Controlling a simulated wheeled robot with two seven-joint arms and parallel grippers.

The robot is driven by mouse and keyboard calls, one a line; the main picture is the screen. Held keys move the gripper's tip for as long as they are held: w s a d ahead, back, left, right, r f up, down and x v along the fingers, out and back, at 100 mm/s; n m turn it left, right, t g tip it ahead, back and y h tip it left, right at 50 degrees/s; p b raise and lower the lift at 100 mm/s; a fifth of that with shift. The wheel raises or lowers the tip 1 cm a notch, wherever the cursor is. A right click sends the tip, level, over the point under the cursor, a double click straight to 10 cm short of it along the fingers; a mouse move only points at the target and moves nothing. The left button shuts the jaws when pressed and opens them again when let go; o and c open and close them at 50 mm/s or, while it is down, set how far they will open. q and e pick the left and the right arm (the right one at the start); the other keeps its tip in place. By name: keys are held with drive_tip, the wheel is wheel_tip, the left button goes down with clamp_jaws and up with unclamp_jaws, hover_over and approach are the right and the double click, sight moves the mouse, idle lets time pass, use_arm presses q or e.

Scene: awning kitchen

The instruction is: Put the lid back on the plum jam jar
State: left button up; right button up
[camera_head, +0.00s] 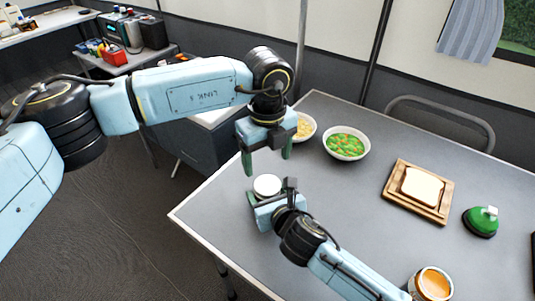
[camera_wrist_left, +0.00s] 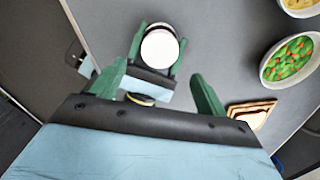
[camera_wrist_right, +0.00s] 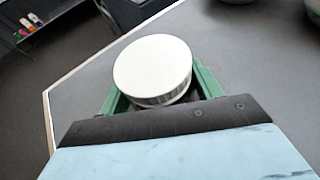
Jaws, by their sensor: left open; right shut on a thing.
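The round white lid (camera_head: 267,185) with a ribbed edge sits on top of the plum jam jar, near the table's left edge. The lid (camera_wrist_right: 153,68) hides nearly all of the jar; only a dark sliver shows below its rim in the right wrist view. I cannot tell if it is screwed tight. My right gripper (camera_head: 266,194) is shut around the jar, with a green finger on each side. My left gripper (camera_head: 267,160) is open and empty above the lid, apart from it. The left wrist view also shows the lid (camera_wrist_left: 160,48) ahead of the open fingers.
On the grey table (camera_head: 330,200) stand a bowl of peas and carrots (camera_head: 346,143), a bowl of yellow food (camera_head: 305,126), bread (camera_head: 422,187) on a wooden board (camera_head: 395,192), a green domed object (camera_head: 481,221) and an orange-topped jar (camera_head: 432,283). The table's middle is clear.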

sight(268, 185)
use_arm(q)
wheel_tip(268, 185, down, 8)
drive_tip(key=shift+r, duration=0.15)
idle(0.4)
drive_tip(key=c, duration=1)
drive_tip(key=m, duration=0.9)
drive_tip(key=shift+m, duration=0.4)
drive_tip(key=o, duration=1.1)
drive_tip(key=shift+d, duration=0.1)
